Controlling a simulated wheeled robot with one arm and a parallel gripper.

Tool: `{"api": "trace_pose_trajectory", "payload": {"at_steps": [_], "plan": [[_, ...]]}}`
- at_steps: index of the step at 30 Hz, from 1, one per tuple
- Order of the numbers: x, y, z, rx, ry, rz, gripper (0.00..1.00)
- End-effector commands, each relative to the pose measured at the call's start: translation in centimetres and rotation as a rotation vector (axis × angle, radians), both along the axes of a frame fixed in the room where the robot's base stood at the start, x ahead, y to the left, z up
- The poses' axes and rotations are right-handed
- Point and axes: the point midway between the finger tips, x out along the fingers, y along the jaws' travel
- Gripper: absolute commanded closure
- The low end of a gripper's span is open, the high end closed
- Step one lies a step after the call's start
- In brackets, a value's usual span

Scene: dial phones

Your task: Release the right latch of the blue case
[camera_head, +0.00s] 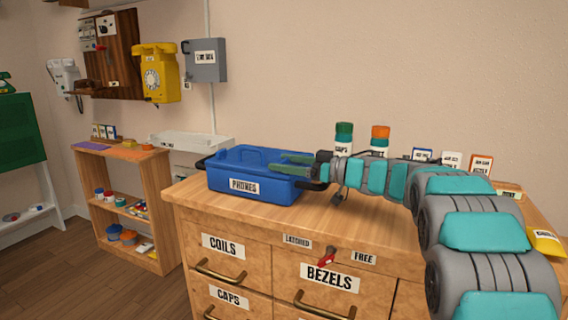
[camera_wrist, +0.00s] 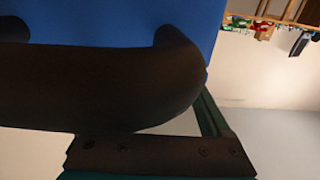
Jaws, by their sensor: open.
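The blue case (camera_head: 262,187), labelled PHONES, sits closed on top of the wooden cabinet. A black curved piece (camera_head: 316,185) sticks out at its right end; I take it for the right latch or a handle. My gripper (camera_head: 282,163) is open, its green fingers reaching from the right over the case's right end. In the wrist view, the black curved piece (camera_wrist: 100,85) fills the middle, very close, against the case's blue wall (camera_wrist: 100,20). One green finger (camera_wrist: 212,115) shows right of it; the other is hidden. I cannot tell whether they touch.
Two bottles, one green-capped (camera_head: 343,139) and one orange-capped (camera_head: 379,141), stand behind my arm. Small labelled cards (camera_head: 452,160) stand further right. A red lever (camera_head: 327,258) sits on the cabinet front between LATCHED and FREE labels. The cabinet top (camera_head: 240,211) is clear before the case.

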Motion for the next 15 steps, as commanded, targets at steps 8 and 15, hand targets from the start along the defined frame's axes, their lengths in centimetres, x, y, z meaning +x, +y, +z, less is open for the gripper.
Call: {"api": "trace_pose_trajectory", "payload": {"at_steps": [8,15], "plan": [[-1.4,-4.3,0.0,0.000,0.000,-0.003,0.18],[-2.2,-6.6,0.0,0.000,-0.001,-0.003,0.18]]}}
